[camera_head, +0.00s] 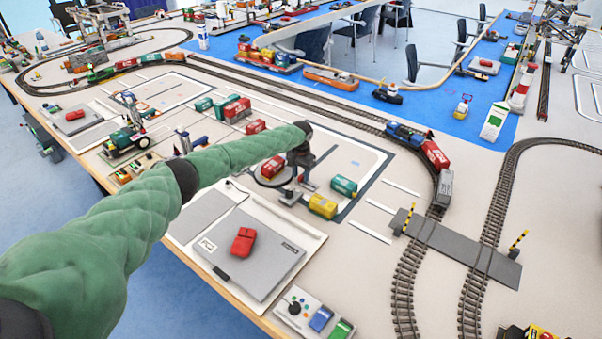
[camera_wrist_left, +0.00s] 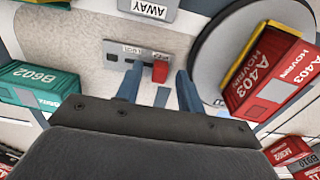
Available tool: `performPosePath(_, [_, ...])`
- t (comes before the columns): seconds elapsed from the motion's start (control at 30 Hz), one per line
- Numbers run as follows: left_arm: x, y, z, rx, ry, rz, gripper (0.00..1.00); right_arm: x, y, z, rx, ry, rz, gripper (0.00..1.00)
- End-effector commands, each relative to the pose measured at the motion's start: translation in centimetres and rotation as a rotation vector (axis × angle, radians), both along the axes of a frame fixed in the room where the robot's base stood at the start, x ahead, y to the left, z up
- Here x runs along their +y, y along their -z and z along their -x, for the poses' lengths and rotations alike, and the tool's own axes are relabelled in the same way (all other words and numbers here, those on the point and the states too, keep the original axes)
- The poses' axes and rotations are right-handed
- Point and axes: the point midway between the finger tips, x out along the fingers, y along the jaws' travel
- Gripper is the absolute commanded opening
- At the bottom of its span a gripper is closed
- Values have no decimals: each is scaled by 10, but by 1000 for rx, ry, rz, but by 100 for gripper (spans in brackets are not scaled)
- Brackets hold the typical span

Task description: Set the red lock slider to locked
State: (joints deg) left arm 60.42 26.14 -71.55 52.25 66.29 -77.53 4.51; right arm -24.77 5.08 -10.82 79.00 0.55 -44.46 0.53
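The red lock slider (camera_wrist_left: 160,72) is a small red block at the right part of a grey lock plate (camera_wrist_left: 118,55) in the left wrist view. The plate carries a small white label, too small to read surely. My left gripper (camera_wrist_left: 158,82) has its two blue fingers apart, one on each side of the slider's line, with a gap to the slider visible on the left. I cannot tell whether a finger touches it. In the head view my left gripper (camera_head: 293,187) points down beside the turntable (camera_head: 259,180); the slider is hidden there. My right gripper is not in view.
A red container (camera_wrist_left: 275,72) marked A403 sits on the turntable, close right of the fingers. A green container (camera_wrist_left: 35,85) lies to the left, and an AWAY sign (camera_wrist_left: 148,10) is above. Yellow (camera_head: 322,206) and green (camera_head: 344,186) containers stand near the gripper.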

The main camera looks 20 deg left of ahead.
Motion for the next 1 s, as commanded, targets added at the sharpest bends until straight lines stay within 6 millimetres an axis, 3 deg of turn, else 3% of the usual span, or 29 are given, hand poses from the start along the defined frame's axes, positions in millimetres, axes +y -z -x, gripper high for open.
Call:
performPosePath(0.27, [0,2,0,-1,0,0,38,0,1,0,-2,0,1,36])
performPosePath(0.47, [0,2,0,-1,0,0,1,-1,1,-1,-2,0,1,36])
performPosePath(0.77, [-8,1,3,0,2,1,0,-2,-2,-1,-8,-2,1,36])
performPosePath(0.83, [-17,0,6,1,3,2,0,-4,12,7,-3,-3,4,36])
performPosePath(1.0, [-37,0,13,0,3,2,0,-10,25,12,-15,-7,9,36])
